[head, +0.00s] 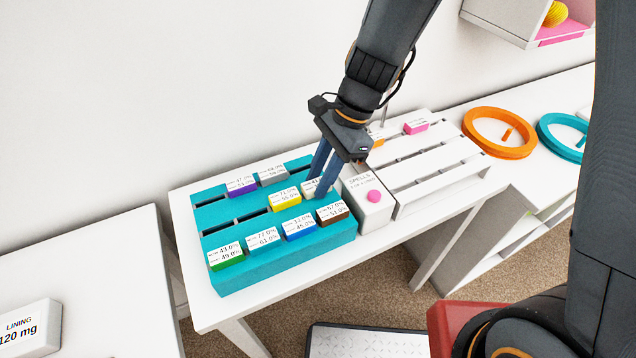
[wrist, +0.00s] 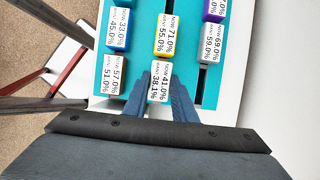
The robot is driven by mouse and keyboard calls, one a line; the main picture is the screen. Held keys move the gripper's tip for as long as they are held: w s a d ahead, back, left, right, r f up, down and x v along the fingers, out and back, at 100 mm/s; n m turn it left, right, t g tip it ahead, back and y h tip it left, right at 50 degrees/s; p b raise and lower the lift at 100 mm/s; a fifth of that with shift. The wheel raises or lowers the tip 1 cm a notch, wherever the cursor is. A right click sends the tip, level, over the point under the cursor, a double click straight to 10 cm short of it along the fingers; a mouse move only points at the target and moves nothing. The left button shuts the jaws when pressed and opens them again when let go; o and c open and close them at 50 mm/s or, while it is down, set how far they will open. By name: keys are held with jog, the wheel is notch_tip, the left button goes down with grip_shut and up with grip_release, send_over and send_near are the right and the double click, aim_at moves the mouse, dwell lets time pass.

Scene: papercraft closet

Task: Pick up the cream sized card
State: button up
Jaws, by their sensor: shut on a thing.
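The cream card (head: 309,187) is a small block with a white label, in the middle row of the teal slotted rack (head: 285,258). It also shows in the wrist view (wrist: 160,78), with its label reading 41.0% and 38.1%. My gripper (head: 320,187) reaches down from above with blue fingers, one on each side of this card. In the wrist view the gripper (wrist: 160,96) is shut on it. The fingers hide part of the card in the head view. I cannot tell whether it is clear of its slot.
Yellow (head: 285,200), brown (head: 332,213), blue (head: 299,227), teal (head: 263,240), green (head: 226,257), purple (head: 241,186) and grey (head: 272,175) cards stand around it. A white box with a pink button (head: 374,196) and a white slatted rack (head: 440,172) are to the right.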

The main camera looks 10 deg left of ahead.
notch_tip(320, 180, up, 10)
jog(key=shift+b, duration=0.35)
jog(key=shift+p, duration=0.45)
dwell(0.3)
